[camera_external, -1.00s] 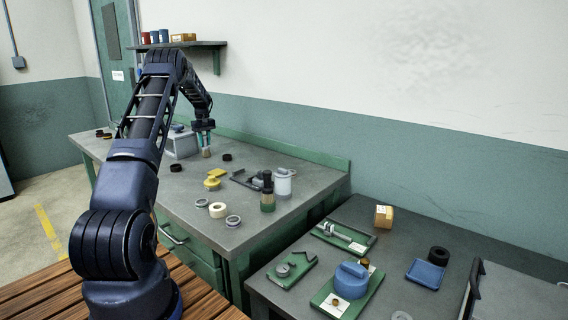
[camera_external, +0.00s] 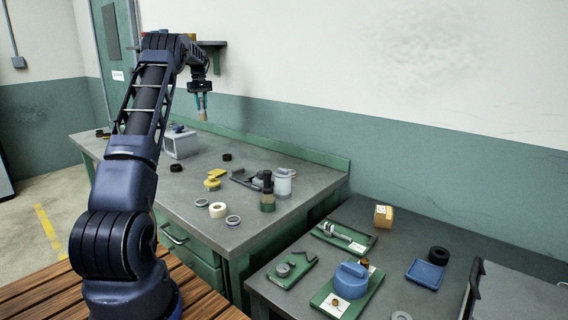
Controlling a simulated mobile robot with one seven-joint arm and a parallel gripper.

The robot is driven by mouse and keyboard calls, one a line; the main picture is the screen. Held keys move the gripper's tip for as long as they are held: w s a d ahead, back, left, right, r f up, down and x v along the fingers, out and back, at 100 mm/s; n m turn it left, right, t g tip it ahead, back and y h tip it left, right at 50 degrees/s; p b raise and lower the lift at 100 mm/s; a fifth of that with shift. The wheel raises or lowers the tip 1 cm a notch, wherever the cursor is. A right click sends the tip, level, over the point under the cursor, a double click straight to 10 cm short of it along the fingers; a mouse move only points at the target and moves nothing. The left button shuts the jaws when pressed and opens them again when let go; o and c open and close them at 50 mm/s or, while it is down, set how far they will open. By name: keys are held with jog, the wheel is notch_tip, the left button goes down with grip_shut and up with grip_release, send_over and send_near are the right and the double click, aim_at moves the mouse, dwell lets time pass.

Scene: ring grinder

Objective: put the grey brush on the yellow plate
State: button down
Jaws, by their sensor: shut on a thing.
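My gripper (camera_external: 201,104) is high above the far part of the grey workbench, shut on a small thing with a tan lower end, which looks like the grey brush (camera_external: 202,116). Its upper part is hidden between the teal fingers. The tan end points down, clear of the bench. A yellow piece (camera_external: 212,184), perhaps the yellow plate, lies on the bench below and slightly right of my gripper in the picture. Its exact shape is too small to tell.
A grey box (camera_external: 181,144) stands below my gripper. Black rings, a cream tape roll (camera_external: 217,210), a dark bottle (camera_external: 267,198) and a white container (camera_external: 283,183) stand on the bench. A wall shelf (camera_external: 217,45) is behind. A second table (camera_external: 390,240) holds green trays.

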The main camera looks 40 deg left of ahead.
jog(key=shift+d+r, duration=0.15)
jog(key=shift+r, duration=0.2)
jog(key=s+d+r, duration=0.1)
jog(key=s+d, duration=0.4)
jog(key=d, duration=0.6)
jog(key=s+d, duration=0.5)
jog(key=d, duration=0.6)
jog(key=shift+n, duration=0.3)
notch_tip(320, 180, down, 19)
jog(key=shift+a+f, duration=0.15)
jog(key=shift+f, duration=0.05)
jog(key=c, duration=1.3)
grip_release()
jog(key=shift+f, duration=0.1)
jog(key=shift+o, duration=0.6)
